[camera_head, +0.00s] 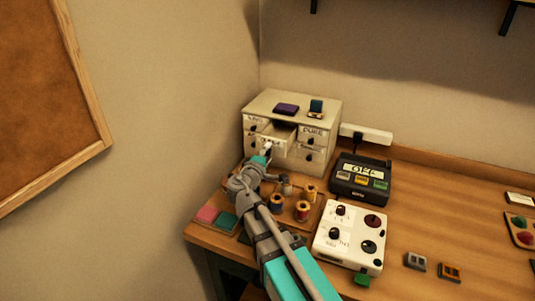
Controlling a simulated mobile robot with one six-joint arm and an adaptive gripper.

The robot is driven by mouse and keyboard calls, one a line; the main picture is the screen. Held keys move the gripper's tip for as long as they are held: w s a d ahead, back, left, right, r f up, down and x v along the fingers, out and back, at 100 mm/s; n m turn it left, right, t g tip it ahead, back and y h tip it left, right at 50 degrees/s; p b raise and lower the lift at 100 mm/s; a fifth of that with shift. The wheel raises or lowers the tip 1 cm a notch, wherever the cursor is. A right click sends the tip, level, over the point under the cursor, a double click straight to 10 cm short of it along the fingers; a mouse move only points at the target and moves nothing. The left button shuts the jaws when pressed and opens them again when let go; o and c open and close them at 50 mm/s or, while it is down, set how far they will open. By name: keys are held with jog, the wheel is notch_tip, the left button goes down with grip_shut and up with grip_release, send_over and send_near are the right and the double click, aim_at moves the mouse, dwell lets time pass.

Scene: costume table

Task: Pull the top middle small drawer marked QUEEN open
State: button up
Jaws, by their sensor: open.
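The cream small-drawer cabinet (318,157) stands in the back corner of the table. Its top middle drawer (279,135) sticks out toward me and its inside shows from above. The drawer's front is partly hidden by my gripper, and its label is too small to read surely. My gripper (266,152) is at the front of this drawer, near its knob. Its jaws are open. I cannot tell whether they touch the knob.
Thread spools (303,211) stand by my arm. A black device (360,179) and a white control box (350,238) stand to the right. The wall is close on the left.

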jog(key=shift+s, duration=0.1)
jog(key=v, duration=1.1)
jog(key=shift+s+a, duration=0.2)
jog(key=shift+s, duration=0.15)
dwell(0.5)
